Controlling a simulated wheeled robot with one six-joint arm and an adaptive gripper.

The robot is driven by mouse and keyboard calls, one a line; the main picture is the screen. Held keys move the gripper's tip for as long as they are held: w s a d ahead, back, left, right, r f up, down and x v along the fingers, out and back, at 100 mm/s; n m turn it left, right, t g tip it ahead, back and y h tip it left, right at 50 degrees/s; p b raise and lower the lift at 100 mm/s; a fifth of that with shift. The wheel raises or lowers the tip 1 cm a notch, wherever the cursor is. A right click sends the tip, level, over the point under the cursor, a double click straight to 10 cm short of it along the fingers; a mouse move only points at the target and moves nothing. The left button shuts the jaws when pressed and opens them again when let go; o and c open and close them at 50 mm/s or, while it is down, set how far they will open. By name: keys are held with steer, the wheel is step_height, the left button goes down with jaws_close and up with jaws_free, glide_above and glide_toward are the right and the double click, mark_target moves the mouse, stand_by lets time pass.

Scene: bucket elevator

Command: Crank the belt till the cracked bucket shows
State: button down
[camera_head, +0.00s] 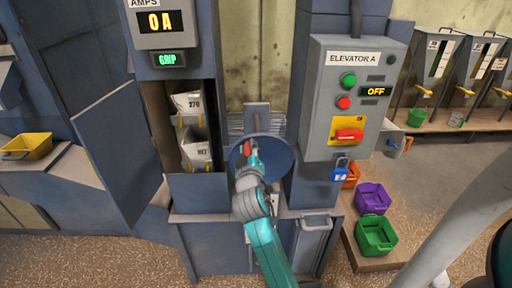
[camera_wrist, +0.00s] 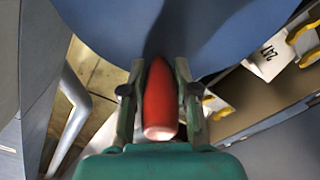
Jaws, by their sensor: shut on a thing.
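The blue crank wheel (camera_head: 277,157) stands at the middle of the elevator in the head view; it fills the upper wrist view (camera_wrist: 215,30). My gripper (camera_head: 246,152) is shut on its red handle (camera_wrist: 160,100), one finger on each side in the wrist view. To the left, an open hatch shows white buckets on the belt: an upper one (camera_head: 187,101) marked 270 and a lower one (camera_head: 196,150) whose number is hard to read. A bucket marked 247 (camera_wrist: 266,63) shows in the wrist view. I see no clear crack on these buckets.
The hatch door (camera_head: 118,150) hangs open at left. A display reads 0 A (camera_head: 160,21). The ELEVATOR A box (camera_head: 345,115) reads OFF, with a blue padlock (camera_head: 340,173) below it. Purple (camera_head: 372,198) and green (camera_head: 375,235) bins stand at right.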

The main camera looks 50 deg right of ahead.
mark_target(236, 154)
steer(key=w+a+f+n, duration=0.1)
steer(key=n, duration=0.1)
steer(key=w+f+n, duration=0.1)
steer(key=f+n, duration=0.1)
steer(key=n, duration=0.1)
steer(key=w+a+f+n, duration=0.1)
steer(key=n, duration=0.1)
steer(key=shift+a+f, duration=0.2)
steer(key=shift+a, duration=0.15)
steer(key=shift+w+a+f+n, duration=0.1)
steer(key=shift+w+f+n, duration=0.1)
steer(key=shift+f+n, duration=1)
steer(key=shift+w+a+f+n, duration=0.15)
steer(key=shift+f+n, duration=0.65)
steer(key=shift+n, duration=0.8)
steer(key=c, duration=0.9)
jaws_free()
steer(key=shift+o, duration=0.2)
steer(key=shift+s, duration=0.1)
